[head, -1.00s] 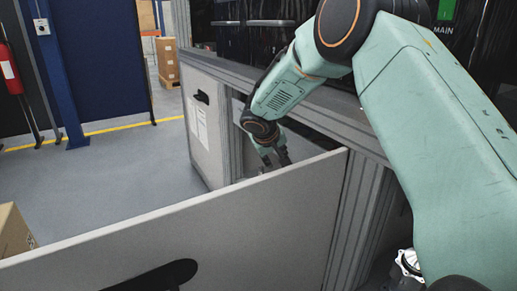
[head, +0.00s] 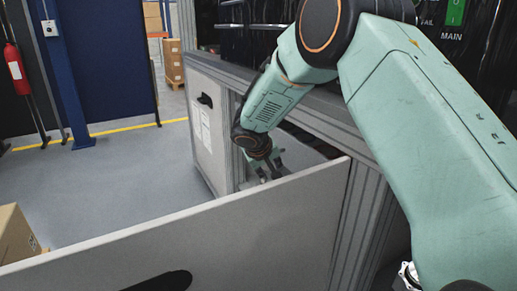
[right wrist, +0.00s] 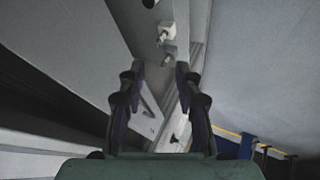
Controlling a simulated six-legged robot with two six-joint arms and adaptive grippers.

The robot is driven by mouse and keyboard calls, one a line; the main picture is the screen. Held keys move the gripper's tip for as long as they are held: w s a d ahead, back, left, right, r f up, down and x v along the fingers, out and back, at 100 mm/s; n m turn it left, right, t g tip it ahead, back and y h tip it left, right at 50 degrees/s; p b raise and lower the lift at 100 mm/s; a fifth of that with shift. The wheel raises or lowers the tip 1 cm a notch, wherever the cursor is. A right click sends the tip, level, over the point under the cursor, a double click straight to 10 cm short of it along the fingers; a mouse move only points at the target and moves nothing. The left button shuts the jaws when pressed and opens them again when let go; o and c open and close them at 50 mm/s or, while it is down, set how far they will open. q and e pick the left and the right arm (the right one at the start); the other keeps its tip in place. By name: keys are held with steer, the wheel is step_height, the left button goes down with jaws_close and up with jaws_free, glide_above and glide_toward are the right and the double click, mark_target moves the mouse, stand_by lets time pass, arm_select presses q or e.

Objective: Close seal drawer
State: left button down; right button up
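A large light-grey panel (head: 240,235) with a black handle (head: 160,281) crosses the foreground of the head view. A second grey panel (head: 208,130), with a black handle and a paper label, stands out from the bench behind it. I cannot tell which of them belongs to the seal drawer. My right gripper (head: 268,172) reaches down between the two panels, its tips partly hidden behind the foreground panel's top edge. In the right wrist view my right gripper (right wrist: 160,80) has its fingers apart with nothing held. A grey rail with small fittings (right wrist: 165,35) lies beyond them. My left gripper is not in view.
The bench frame (head: 355,215) runs along the right, close to my right arm. A cardboard box (head: 18,235) sits at the lower left. Open grey floor (head: 120,180) lies left of the panels. A blue post (head: 70,90) and fire extinguisher (head: 16,70) stand farther back.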

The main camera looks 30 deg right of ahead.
steer(key=s+a+r+n+g+p, duration=0.1)
steer(key=s+a+r+n+p, duration=0.3)
steer(key=r+n, duration=0.5)
steer(key=shift+a+n+g+p, duration=0.3)
steer(key=shift+a+n+p, duration=0.65)
steer(key=shift+n, duration=1.65)
steer(key=shift+a, duration=0.2)
